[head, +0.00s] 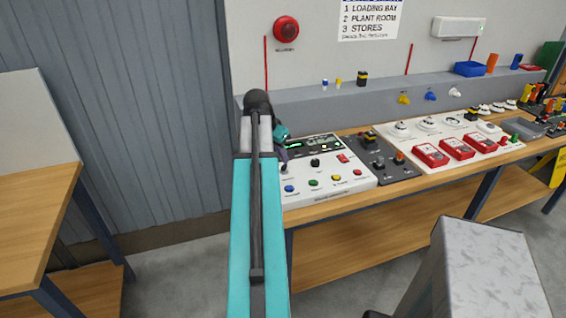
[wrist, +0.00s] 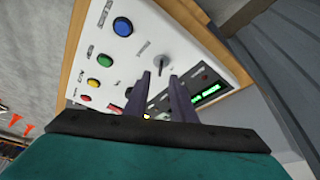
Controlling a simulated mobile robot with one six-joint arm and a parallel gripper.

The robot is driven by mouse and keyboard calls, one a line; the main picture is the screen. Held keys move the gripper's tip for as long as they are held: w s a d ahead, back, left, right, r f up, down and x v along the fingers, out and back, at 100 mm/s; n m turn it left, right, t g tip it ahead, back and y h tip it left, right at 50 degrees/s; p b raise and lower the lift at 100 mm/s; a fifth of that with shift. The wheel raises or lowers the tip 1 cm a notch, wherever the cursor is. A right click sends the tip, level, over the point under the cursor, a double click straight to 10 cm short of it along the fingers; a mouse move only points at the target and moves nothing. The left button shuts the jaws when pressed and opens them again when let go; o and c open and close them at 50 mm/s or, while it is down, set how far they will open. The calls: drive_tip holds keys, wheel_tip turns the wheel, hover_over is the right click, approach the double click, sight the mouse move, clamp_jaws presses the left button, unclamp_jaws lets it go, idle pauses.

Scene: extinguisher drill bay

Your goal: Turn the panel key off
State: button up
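The white control panel (head: 328,196) lies on the bench, with blue, green, yellow and red buttons along its front and a lit green display. In the wrist view the panel (wrist: 140,52) is seen close up. The panel key (wrist: 161,63) is a small grey knob on a round base, beyond my fingertips. My gripper (wrist: 159,77) is open, its two dark fingers apart and pointing at the key, with nothing seen between them. In the head view my arm covers the panel's left side and the key is not visible; I cannot tell whether the fingers touch it.
A dark switch box (head: 392,166) sits right of the panel. Red call points (head: 430,155) and white detectors stand further right on the wooden bench. A grey ledge (head: 345,105) runs behind. A grey block (head: 478,262) stands in front, and another wooden table (head: 35,215) is at left.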

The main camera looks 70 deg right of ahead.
sight(283, 166)
drive_tip(key=shift+p+x, duration=0.5)
drive_tip(key=shift+x, duration=2.05)
